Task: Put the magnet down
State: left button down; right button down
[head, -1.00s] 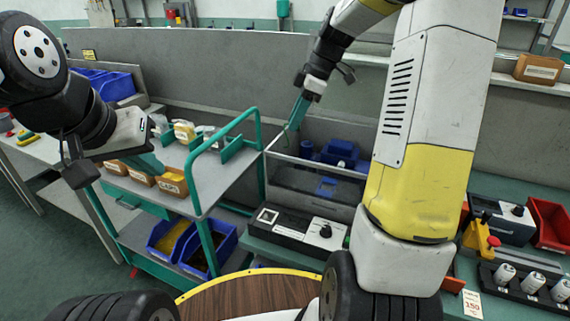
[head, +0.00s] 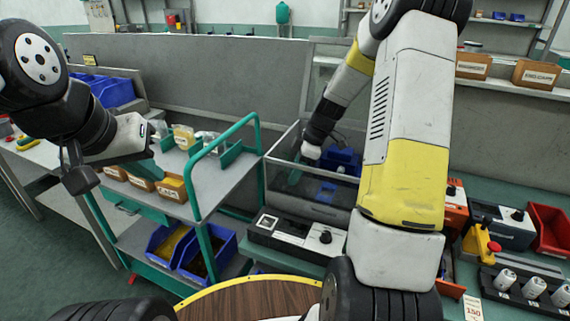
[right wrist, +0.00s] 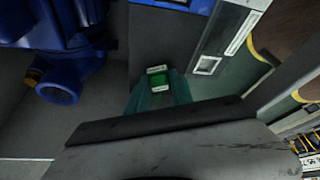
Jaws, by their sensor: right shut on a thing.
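My right gripper (head: 294,178) is low inside a clear-walled bay (head: 285,195) in the head view. In the right wrist view its teal fingers (right wrist: 158,92) are shut on a small green piece with pale ends (right wrist: 158,80), which I take to be the magnet. The magnet cannot be made out in the head view. A blue pump-like part (right wrist: 68,60) lies to the left of the fingers in the right wrist view; it also shows behind the gripper in the head view (head: 342,158). My left gripper (head: 150,168) hangs above the cart; its jaw gap is not clear.
A control box with a knob (head: 295,235) stands at the bay's front. The green-railed cart (head: 215,180) is to the left, with blue bins (head: 208,255) below. A red bin (head: 550,228) and a rack of metal cylinders (head: 520,288) are at the right.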

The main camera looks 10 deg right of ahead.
jog(key=shift+f, duration=0.2)
jog(key=c, duration=1.1)
grip_release()
jog(key=shift+c, duration=0.2)
jog(key=shift+r, duration=0.1)
jog(key=w+v, duration=0.1)
jog(key=v, duration=1.1)
jog(key=s+a+r+m+t+h, duration=0.1)
jog(key=s+a+r+m, duration=0.1)
jog(key=s+r+m, duration=0.3)
jog(key=s+a+r+m+t+h, duration=0.1)
jog(key=s+a+r+m, duration=0.15)
jog(key=s+r, duration=0.35)
jog(key=s+a+m+t, duration=0.2)
jog(key=s+m, duration=0.5)
jog(key=s, duration=0.6)
jog(key=shift+t, duration=0.6)
